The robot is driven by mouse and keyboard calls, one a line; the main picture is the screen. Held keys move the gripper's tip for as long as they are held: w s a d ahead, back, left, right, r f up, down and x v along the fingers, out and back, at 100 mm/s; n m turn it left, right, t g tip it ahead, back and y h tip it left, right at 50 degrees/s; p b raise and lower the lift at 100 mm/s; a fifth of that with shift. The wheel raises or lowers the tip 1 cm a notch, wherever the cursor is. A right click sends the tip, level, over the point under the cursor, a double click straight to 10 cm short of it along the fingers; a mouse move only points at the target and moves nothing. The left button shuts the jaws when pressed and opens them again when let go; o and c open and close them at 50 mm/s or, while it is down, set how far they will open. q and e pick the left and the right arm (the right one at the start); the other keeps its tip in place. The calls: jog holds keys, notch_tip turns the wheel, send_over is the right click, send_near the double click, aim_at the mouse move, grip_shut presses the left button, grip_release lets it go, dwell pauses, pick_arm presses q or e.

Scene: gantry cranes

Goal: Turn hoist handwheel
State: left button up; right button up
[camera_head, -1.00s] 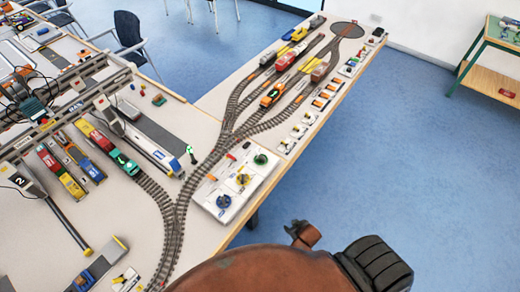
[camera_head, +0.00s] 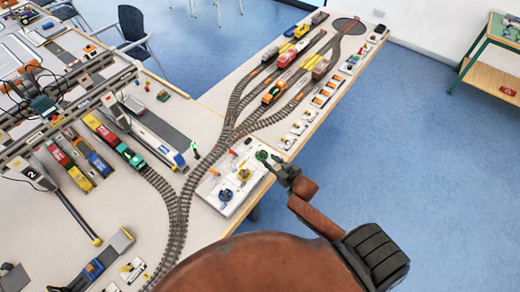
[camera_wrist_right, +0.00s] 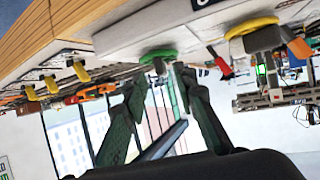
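A white control panel (camera_head: 226,203) on the table's front edge carries three small handwheels: blue (camera_head: 225,195), yellow (camera_head: 244,174) and green (camera_head: 262,155). Which one is the hoist wheel I cannot read. My right gripper (camera_head: 274,163) is at the green handwheel, on its right side. In the right wrist view, which looks upside down, my right gripper (camera_wrist_right: 163,90) has its fingers spread with nothing between them. The green handwheel (camera_wrist_right: 158,55) lies just beyond the fingertips, and the yellow handwheel (camera_wrist_right: 252,27) is to its right. Contact is unclear. My left gripper is not in view.
Model tracks (camera_head: 178,200) curve past the panel's left side. Gantry cranes (camera_head: 50,130) and coloured wagons (camera_head: 103,130) stand at the left. Open blue floor (camera_head: 400,170) lies to the right.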

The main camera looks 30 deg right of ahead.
aim_at(260, 150)
jog(key=shift+w+d+r+t+y, duration=0.15)
jog(key=shift+w+r+t, duration=0.1)
jog(key=shift+w, duration=0.25)
jog(key=shift+w+a+r+t+y, duration=0.15)
jog(key=shift+w+r, duration=0.1)
jog(key=shift+w, duration=0.6)
jog(key=shift+b+x, duration=0.3)
jog(key=shift+x, duration=3.3)
jog(key=shift+c, duration=0.4)
grip_shut()
jog(key=shift+d, duration=0.15)
